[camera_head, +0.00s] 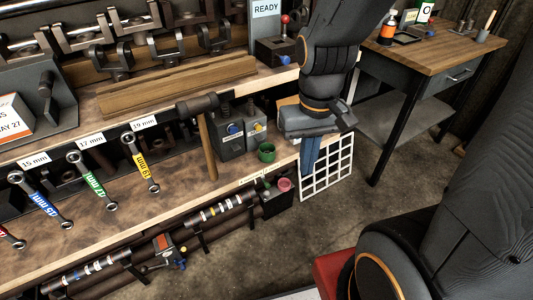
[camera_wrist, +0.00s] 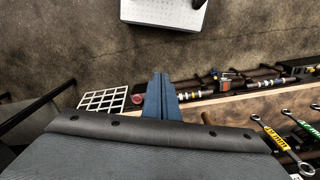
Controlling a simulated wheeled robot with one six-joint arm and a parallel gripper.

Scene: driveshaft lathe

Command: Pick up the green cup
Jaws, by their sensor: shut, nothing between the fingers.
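The green cup (camera_head: 266,152) stands upright near the front edge of the lower wooden bench shelf, beside the dark boxes. My gripper (camera_head: 308,173) hangs pointing down to the right of the cup, apart from it, in front of the white grid. Its blue fingers are shut together and empty. They also show in the wrist view (camera_wrist: 161,76), seen from behind. I cannot make out the green cup in the wrist view.
A white grid panel (camera_head: 329,169) hangs by the bench's right end. Dark boxes (camera_head: 229,136) and a hammer (camera_head: 206,140) stand left of the green cup. A wooden table (camera_head: 447,48) stands right, with open floor between.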

